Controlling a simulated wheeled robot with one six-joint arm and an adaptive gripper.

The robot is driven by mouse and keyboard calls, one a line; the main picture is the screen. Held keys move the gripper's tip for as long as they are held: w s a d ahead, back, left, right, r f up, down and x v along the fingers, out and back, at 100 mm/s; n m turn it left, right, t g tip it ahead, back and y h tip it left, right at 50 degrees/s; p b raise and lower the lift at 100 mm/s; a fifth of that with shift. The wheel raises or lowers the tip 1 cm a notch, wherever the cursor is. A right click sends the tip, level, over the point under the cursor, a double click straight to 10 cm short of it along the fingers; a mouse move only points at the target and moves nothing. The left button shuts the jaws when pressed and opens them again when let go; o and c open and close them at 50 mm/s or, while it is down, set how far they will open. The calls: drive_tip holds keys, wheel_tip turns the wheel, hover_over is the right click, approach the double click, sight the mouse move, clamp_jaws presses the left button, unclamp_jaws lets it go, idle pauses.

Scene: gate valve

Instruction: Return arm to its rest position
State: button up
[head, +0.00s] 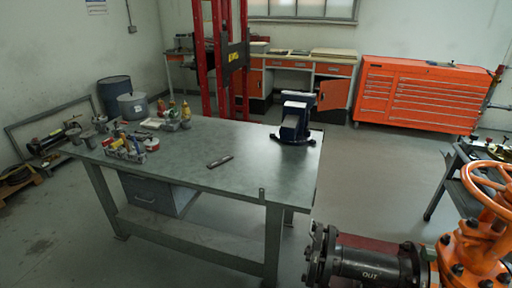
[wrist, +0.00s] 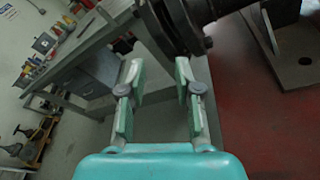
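My gripper (wrist: 160,80) shows in the wrist view with its two fingers apart and nothing between them. It is not in the head view. A dark pipe flange (wrist: 178,28) is just beyond and above the fingertips in the wrist view; I cannot tell whether they touch. The orange gate valve (head: 478,240) with its orange handwheel (head: 490,190) stands at the right edge of the head view, partly cut off. A black pipe marked OUT (head: 370,262) joins it on the left.
A grey workbench (head: 240,172) with a blue vise (head: 295,118), a small flat tool (head: 220,161) and several bottles and tools stands left of the pipe. An orange tool cabinet (head: 425,95) is at the back right. The floor (head: 385,165) between bench and cabinet is clear.

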drive_tip(key=s+d+f+m+g+y, duration=0.1)
drive_tip(key=s+m, duration=0.5)
drive_tip(key=s, duration=0.3)
drive_tip(key=s+d+f+m+y, duration=0.1)
drive_tip(key=s+f+m+y, duration=0.1)
drive_tip(key=s+m, duration=0.55)
drive_tip(key=s+r+m, duration=0.4)
drive_tip(key=s+m, duration=0.3)
drive_tip(key=s, duration=0.1)
drive_tip(key=s+d+r+m, duration=0.1)
drive_tip(key=s+r+m, duration=0.3)
drive_tip(key=s+m, duration=0.3)
drive_tip(key=shift+s+r+m+h, duration=0.35)
drive_tip(key=shift+s+r+h, duration=0.05)
drive_tip(key=shift+s, duration=0.05)
